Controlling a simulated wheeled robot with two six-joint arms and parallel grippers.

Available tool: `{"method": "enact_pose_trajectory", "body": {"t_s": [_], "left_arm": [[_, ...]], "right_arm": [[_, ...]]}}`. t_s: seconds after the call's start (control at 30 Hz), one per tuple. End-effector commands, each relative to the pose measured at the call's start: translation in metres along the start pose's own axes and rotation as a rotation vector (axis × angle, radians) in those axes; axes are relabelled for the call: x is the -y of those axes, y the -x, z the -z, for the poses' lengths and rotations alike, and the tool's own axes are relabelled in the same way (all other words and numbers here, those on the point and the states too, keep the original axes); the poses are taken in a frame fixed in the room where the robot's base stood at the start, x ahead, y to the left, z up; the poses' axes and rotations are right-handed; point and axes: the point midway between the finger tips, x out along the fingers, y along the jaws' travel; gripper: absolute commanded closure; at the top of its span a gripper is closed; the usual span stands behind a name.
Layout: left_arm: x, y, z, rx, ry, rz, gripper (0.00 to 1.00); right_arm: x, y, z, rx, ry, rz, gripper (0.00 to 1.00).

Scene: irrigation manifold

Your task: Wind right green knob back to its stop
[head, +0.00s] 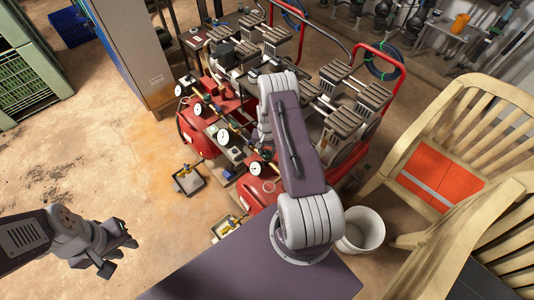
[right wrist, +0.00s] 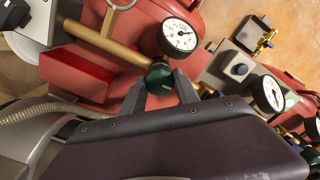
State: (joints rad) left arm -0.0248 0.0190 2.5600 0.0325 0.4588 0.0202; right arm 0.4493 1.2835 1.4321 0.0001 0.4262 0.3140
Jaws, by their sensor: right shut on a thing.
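The dark green knob (right wrist: 160,76) sits at the end of a brass pipe in the right wrist view. My right gripper (right wrist: 166,86) has one finger on each side of it and is shut on it. The fingers hide part of the knob's lower side. In the head view my right arm covers most of this spot, so the grip is not clear there. My left gripper (head: 119,257) hangs empty over the bare floor at the lower left, its fingers apart.
A white-faced gauge (right wrist: 180,37) stands right beside the knob, and another gauge (right wrist: 268,93) is further right. Red compressors (head: 205,131) fill the middle. A white bucket (head: 361,231) and a wooden chair (head: 445,181) stand at the right.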

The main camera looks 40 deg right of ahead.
Motion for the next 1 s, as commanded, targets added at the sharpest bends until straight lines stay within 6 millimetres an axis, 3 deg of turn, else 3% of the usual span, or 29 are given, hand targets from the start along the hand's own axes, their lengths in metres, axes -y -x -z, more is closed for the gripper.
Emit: {"method": "enact_pose_trajectory", "body": {"t_s": [0.5,1.0], "left_arm": [[0.0,-0.01,-0.001,0.0,0.0,0.0,0.73],[0.0,-0.013,-0.001,0.0,0.0,0.0,0.73]], "right_arm": [[0.001,0.0,0.0,-0.001,0.459,0.0,1.0],[0.001,0.0,0.0,-0.001,0.685,0.0,1.0]]}}
